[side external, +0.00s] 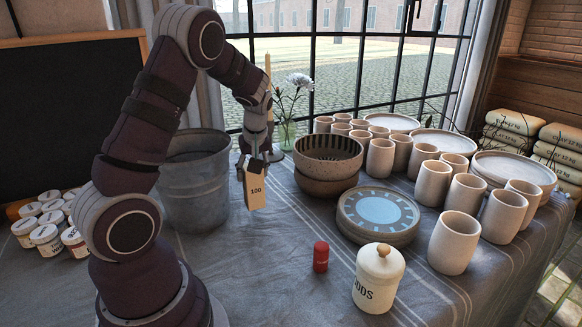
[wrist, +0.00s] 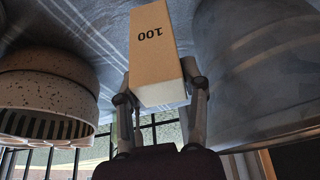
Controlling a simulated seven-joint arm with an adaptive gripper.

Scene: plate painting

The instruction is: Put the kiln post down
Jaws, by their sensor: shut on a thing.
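The kiln post (side external: 255,190) is a tan block marked "100" with a pale end face. My gripper (side external: 260,160) is shut on it and holds it hanging down, slightly tilted, between the metal bucket and the stacked bowls. In the wrist view the kiln post (wrist: 155,50) sits between the two fingers of my gripper (wrist: 158,92). Its lower end seems to be above the grey cloth, but I cannot tell the exact gap.
A metal bucket (side external: 196,205) stands left of the post and speckled bowls (side external: 328,160) stand right. Stacked plates (side external: 350,230), a red cylinder (side external: 321,257), a lidded jar (side external: 372,290) and several cups are further right. Open cloth (side external: 265,245) lies in front.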

